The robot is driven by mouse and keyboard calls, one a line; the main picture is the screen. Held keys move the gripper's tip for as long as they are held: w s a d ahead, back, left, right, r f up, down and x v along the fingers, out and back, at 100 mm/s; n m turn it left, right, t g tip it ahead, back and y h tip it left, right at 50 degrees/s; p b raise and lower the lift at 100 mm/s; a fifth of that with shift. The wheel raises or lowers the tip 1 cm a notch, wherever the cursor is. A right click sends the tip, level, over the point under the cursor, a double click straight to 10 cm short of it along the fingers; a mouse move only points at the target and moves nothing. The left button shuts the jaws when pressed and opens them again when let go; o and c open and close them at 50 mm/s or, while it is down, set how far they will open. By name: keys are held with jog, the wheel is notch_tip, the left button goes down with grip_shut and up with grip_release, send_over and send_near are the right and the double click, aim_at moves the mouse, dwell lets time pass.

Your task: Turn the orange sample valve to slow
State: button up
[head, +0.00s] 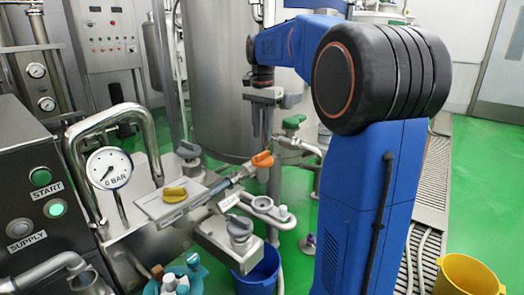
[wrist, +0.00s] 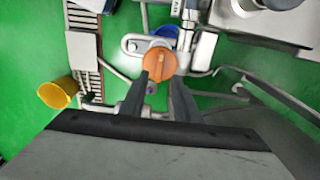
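The orange sample valve (head: 262,159) is a small orange handle at the end of a metal pipe, in the middle of the head view. In the wrist view the orange valve (wrist: 160,64) appears as a round orange knob with a line across it, just beyond my fingertips. My gripper (head: 262,138) points down above the valve. In the wrist view my gripper (wrist: 160,82) has its two fingers apart with nothing between them, lined up with the knob's two sides. I cannot tell whether they touch it. No slow marking is readable.
A yellow valve (head: 174,194) on a plate and a grey knob (head: 239,227) stand nearby. A green valve (head: 294,121) is behind. A pressure gauge (head: 109,168) and a panel with START and SUPPLY buttons are left. A blue bucket (head: 259,274) and yellow bucket (head: 467,275) stand on the floor.

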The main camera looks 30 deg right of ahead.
aim_at(263, 153)
notch_tip(263, 153, down, 7)
jog(key=shift+f, duration=0.2)
dwell(0.3)
grip_shut()
